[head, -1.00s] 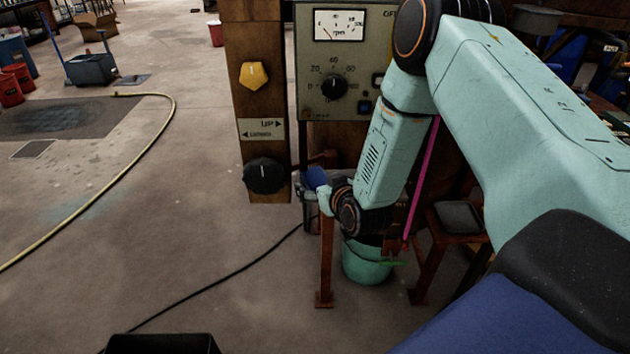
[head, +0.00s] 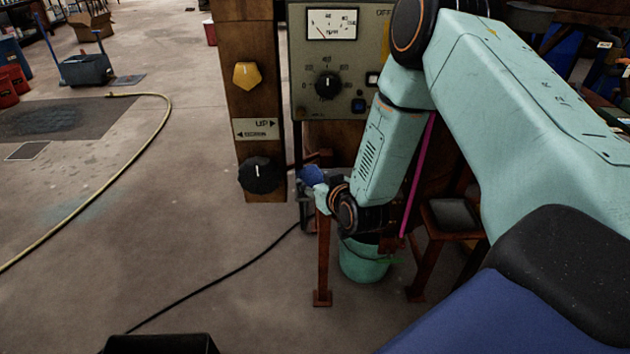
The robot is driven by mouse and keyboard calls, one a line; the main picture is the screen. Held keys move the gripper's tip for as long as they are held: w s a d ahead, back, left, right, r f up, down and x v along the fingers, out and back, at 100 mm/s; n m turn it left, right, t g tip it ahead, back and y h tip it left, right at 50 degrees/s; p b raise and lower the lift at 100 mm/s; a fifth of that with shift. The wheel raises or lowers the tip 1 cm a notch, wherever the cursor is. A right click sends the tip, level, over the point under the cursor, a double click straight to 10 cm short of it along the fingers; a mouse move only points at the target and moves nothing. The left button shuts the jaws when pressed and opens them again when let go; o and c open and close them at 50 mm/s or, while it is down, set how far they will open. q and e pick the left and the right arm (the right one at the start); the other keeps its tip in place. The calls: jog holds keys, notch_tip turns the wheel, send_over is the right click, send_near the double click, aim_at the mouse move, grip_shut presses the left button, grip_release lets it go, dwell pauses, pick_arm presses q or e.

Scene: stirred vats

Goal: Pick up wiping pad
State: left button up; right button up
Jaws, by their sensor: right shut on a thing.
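My right arm comes in from the right and reaches down beside the control post. My right gripper (head: 308,198) is small and mostly hidden at the wrist's end, left of the black and orange wrist joint. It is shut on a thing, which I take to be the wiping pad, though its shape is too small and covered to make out. A blue part shows at the wrist's end; I cannot tell whether it is pad or gripper. My left gripper is not in view.
A wooden post (head: 247,120) carries a yellow knob (head: 246,76) and a black knob (head: 261,174). A control box (head: 345,95) with a dial is beside it. A green bucket (head: 364,263) stands below my wrist. A black cable and a yellow hose (head: 106,210) cross the open floor at left.

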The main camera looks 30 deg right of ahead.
aim_at(316, 181)
notch_tip(316, 181, up, 6)
jog(key=shift+r+p, duration=0.25)
jog(key=shift+p, duration=0.65)
jog(key=s+a+p, duration=0.1)
jog(key=s+a, duration=0.4)
jog(key=s, duration=0.3)
jog(key=s+a+p, duration=0.1)
jog(key=s+a, duration=0.4)
jog(key=s, duration=0.3)
jog(key=shift+s+a, duration=0.15)
jog(key=shift+s, duration=0.25)
